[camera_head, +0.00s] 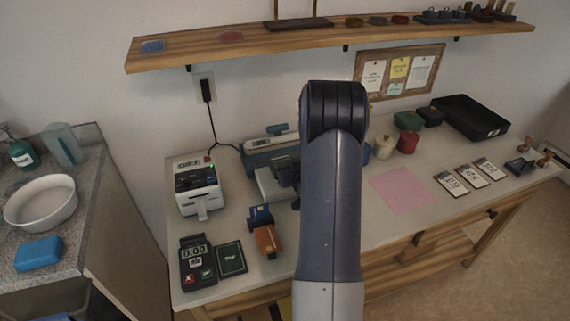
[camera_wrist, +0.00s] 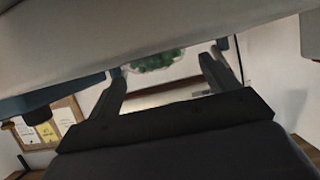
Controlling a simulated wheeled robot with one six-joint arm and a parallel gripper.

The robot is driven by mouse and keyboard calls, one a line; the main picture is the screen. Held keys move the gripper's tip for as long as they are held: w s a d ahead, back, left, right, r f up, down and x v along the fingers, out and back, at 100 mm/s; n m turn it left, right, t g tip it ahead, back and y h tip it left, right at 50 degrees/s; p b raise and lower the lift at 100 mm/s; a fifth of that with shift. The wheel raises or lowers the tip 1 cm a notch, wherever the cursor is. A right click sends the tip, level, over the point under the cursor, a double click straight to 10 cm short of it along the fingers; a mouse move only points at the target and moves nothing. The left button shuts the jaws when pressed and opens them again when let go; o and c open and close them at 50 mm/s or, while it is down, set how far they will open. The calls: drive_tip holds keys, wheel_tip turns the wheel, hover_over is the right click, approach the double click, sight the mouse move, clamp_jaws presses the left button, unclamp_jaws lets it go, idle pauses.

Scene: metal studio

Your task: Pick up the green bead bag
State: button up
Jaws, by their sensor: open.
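The green bead bag (camera_wrist: 155,62) shows in the wrist view as a clear bag with green beads. It lies against a pale surface, just beyond and between the fingertips of my gripper (camera_wrist: 163,72). The fingers are apart, with nothing visibly clamped between them. I cannot tell whether either finger touches the bag. In the head view my arm hides the bag, and my gripper is mostly hidden too.
A white label printer (camera_head: 197,187), a card terminal (camera_head: 197,263) and an orange-and-blue tool (camera_head: 265,236) stand on the bench left of my arm. A pink sheet (camera_head: 402,190) lies to its right. Blue (camera_head: 152,46) and red (camera_head: 232,36) bags lie on the shelf (camera_head: 190,56).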

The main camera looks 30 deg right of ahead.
drive_tip(key=shift+x, duration=0.85)
drive_tip(key=c, duration=1.1)
drive_tip(key=shift+c, duration=0.2)
drive_tip(key=shift+r, duration=0.1)
